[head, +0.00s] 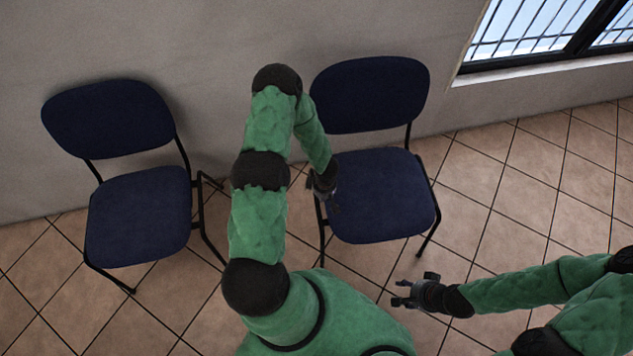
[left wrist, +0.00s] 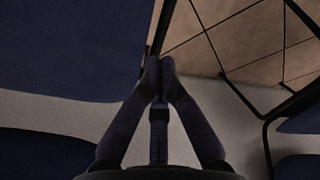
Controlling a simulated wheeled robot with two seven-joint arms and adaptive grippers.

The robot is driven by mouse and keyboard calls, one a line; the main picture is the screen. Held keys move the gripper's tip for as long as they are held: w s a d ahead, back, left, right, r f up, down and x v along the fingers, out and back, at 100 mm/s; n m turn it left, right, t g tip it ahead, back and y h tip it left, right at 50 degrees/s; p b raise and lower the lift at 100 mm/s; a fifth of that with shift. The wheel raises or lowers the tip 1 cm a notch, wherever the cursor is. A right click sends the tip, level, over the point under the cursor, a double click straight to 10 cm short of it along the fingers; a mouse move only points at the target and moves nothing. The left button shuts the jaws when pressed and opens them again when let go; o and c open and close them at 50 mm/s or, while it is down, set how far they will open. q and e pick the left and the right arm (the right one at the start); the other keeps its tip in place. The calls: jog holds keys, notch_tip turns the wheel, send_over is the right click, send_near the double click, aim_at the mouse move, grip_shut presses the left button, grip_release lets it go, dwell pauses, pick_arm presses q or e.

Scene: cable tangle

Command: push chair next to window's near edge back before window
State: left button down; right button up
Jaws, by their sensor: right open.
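The chair beside the window's near edge (head: 390,205) has a dark blue seat and backrest on black legs, and it stands upright against the wall. The window (head: 535,28) is at the upper right, to the right of this chair. My left gripper (head: 326,188) is at the left edge of this chair's seat, its fingers partly hidden. In the left wrist view the fingertips (left wrist: 161,68) meet beside the blue seat (left wrist: 70,45), with nothing clearly between them. My right gripper (head: 402,292) is open and empty, in front of the chair above the floor.
A second dark blue chair (head: 140,215) stands at the left by the wall; its legs (left wrist: 265,115) show in the left wrist view. Tiled floor (head: 520,200) is clear to the right, below the window. The grey wall (head: 210,50) runs behind both chairs.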

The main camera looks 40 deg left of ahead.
pick_arm(q)
jog(key=w+a+n+p, duration=0.2)
jog(key=w+a+n, duration=0.2)
jog(key=a+n, duration=0.55)
jog(key=shift+n+h, duration=0.4)
jog(key=shift+n, duration=0.05)
jog(key=f+b, duration=0.1)
jog(key=f, duration=0.2)
jog(key=w+f+b, duration=0.1)
jog(key=f+b, duration=0.1)
jog(key=f, duration=0.1)
jog(key=w+f+b, duration=0.1)
jog(key=f+b, duration=0.1)
jog(key=f, duration=0.1)
jog(key=shift+f, duration=0.4)
jog(key=shift+w+d+b, duration=0.5)
jog(key=shift+r, duration=0.1)
jog(key=shift+w+d, duration=0.1)
jog(key=shift+d, duration=0.05)
